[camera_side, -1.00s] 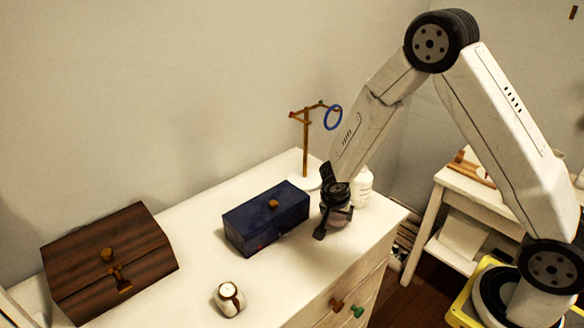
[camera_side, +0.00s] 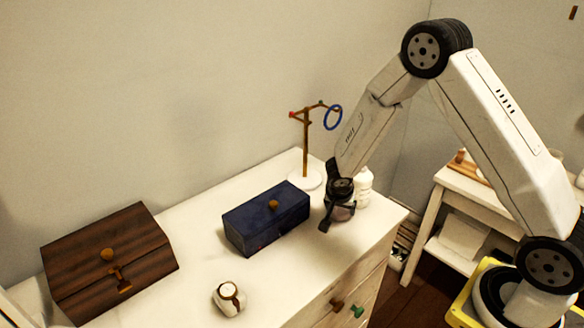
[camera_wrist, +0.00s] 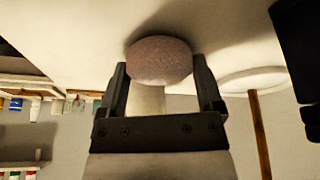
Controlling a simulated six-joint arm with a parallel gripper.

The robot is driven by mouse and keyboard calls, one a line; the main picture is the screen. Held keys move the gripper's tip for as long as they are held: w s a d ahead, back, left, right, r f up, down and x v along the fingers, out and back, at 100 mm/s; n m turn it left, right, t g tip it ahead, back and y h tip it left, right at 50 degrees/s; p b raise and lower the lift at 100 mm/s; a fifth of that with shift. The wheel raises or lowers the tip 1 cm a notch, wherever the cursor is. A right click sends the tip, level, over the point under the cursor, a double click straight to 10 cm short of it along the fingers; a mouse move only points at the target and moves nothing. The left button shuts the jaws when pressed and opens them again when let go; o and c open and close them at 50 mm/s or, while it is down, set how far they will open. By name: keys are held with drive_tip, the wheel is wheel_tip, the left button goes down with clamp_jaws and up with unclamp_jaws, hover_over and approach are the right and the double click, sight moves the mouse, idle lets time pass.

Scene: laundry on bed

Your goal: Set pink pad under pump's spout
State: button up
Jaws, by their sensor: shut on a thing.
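The pink pad (camera_wrist: 158,60), a round speckled disc, is between the fingertips of my gripper (camera_wrist: 160,72) in the wrist view. My gripper is shut on it. In the side view my gripper (camera_side: 338,212) is low over the right end of the white dresser top, and it mostly hides the pad. A white bottle (camera_side: 364,187), likely the pump, stands just behind and right of my gripper, partly covered by it. A pale upright shape (camera_wrist: 147,99), probably this bottle, shows between the fingers in the wrist view. The spout cannot be made out.
A dark blue box (camera_side: 266,218) sits close left of my gripper. Behind is a wooden stand (camera_side: 306,150) with a blue ring (camera_side: 333,117). A brown chest (camera_side: 108,262) and a small white-and-brown object (camera_side: 229,298) are farther left. The dresser's front edge is near.

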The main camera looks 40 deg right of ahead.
drive_tip(key=shift+f, duration=0.1)
drive_tip(key=o, duration=1.1)
drive_tip(key=shift+v, duration=6.15)
drive_tip(key=shift+s, duration=0.15)
drive_tip(key=shift+s+a+r+n+t+y, duration=0.15)
drive_tip(key=shift+s+a+r+n+y, duration=0.5)
drive_tip(key=shift+s+n, duration=1.5)
drive_tip(key=shift+s+a+r+n+t+y, duration=0.1)
drive_tip(key=shift+s+a+r+n+y, duration=0.5)
drive_tip(key=shift+s+n, duration=1.5)
drive_tip(key=shift+s+a+r+n+t+y, duration=0.2)
drive_tip(key=shift+s+a+n+y, duration=0.8)
drive_tip(key=shift+s+n, duration=1.1)
